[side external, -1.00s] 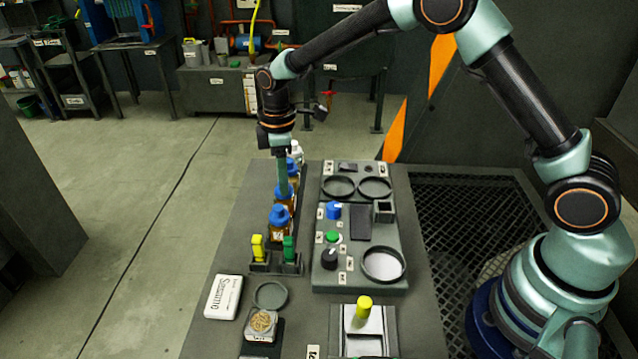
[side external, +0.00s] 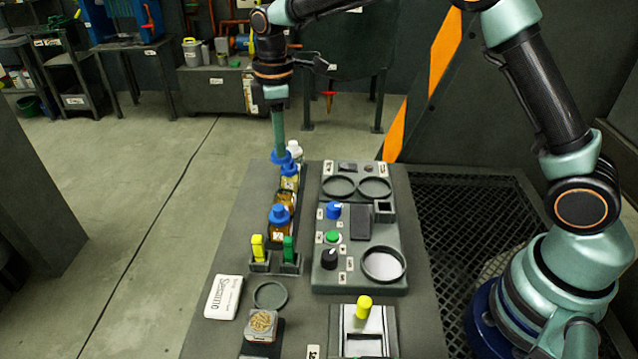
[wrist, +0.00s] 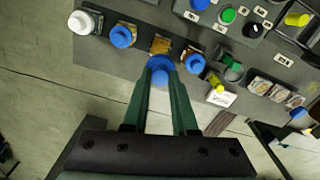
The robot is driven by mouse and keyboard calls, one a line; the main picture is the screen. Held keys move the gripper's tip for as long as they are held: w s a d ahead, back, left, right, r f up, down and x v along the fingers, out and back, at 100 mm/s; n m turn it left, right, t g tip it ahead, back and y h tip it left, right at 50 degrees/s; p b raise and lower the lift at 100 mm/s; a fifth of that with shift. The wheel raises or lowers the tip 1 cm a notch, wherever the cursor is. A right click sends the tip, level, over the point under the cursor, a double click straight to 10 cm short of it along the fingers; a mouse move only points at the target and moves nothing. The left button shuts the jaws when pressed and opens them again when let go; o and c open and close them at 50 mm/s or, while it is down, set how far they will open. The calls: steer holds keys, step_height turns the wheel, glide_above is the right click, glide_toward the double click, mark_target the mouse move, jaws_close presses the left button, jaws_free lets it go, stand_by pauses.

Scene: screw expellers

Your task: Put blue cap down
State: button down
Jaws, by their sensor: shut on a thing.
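My gripper (side external: 279,152) is shut on a blue cap (side external: 281,158) and holds it up above the row of bottles. In the wrist view my gripper's fingertips (wrist: 160,64) close around the blue cap (wrist: 161,76). Below it an amber bottle (side external: 284,201) stands without a cap; its open top shows in the wrist view (wrist: 160,45). Two neighbouring bottles wear blue caps, the near one (side external: 280,216) and the far one (side external: 290,170). A white-capped bottle (side external: 295,148) stands at the far end.
A panel (side external: 330,277) with knobs, a green button and round dishes lies right of the bottles. Yellow and green handled items (side external: 258,246) stand in front. A white box (side external: 223,297), an empty ring dish (side external: 270,294) and a filled container (side external: 261,323) are nearer.

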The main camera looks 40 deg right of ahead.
step_height(320, 180, up, 11)
steer(key=s+a+f, duration=0.3)
steer(key=s+a, duration=0.5)
steer(key=s+a+f, duration=0.2)
steer(key=s+a, duration=0.5)
steer(key=s, duration=0.1)
steer(key=f, duration=2)
steer(key=shift+w+a, duration=0.15)
steer(key=shift+w, duration=0.05)
steer(key=shift+f, duration=0.15)
steer(key=c, duration=0.7)
jaws_free()
